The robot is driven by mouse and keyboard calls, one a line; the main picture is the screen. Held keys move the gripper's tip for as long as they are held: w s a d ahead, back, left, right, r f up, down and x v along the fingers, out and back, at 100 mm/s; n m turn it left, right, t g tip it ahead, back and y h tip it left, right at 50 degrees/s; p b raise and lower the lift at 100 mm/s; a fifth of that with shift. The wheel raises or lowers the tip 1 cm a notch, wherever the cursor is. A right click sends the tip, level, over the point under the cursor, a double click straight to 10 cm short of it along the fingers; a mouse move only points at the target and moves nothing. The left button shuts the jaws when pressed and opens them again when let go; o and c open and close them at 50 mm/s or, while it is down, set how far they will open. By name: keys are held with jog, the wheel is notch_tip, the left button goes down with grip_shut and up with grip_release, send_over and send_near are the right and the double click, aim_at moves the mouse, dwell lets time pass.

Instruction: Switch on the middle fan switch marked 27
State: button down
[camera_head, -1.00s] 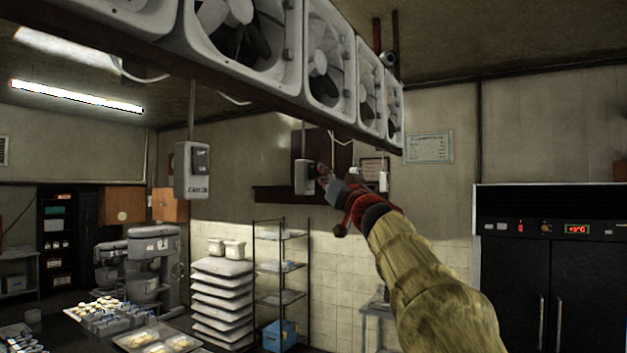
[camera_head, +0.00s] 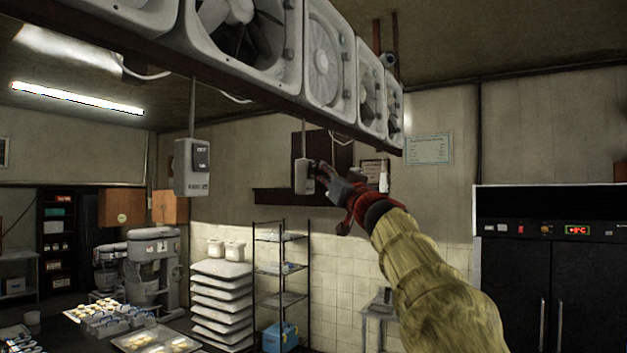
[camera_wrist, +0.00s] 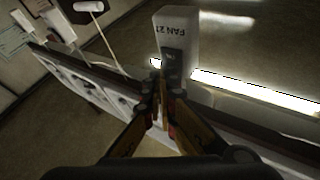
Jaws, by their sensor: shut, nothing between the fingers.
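The white switch box marked FAN 27 (camera_wrist: 178,25) hangs upside down in the wrist view, with a dark rocker (camera_wrist: 173,57) on its face. My gripper (camera_wrist: 166,85) is shut and empty, its fingertips at the edge of the rocker; I cannot tell if they touch it. In the head view the switch box (camera_head: 303,177) hangs from the fan beam, just left of my gripper (camera_head: 322,174). Its rocker face is turned towards the gripper and mostly hidden. The fan (camera_head: 323,62) above it shows a blurred, even disc.
Another switch box (camera_head: 192,168) hangs to the left and a further one (camera_head: 384,181) to the right. The fan beam (camera_head: 260,95) runs above my arm. A wire rack (camera_head: 280,275) stands below the switch.

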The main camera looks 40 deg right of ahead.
jog(key=shift+s+d, duration=0.1)
jog(key=shift+s, duration=0.15)
jog(key=s, duration=0.1)
jog(key=s+d+b, duration=0.1)
jog(key=s, duration=0.2)
jog(key=shift+s+d+r, duration=0.3)
jog(key=shift+d+r, duration=0.05)
jog(key=shift+d, duration=0.05)
dwell(0.6)
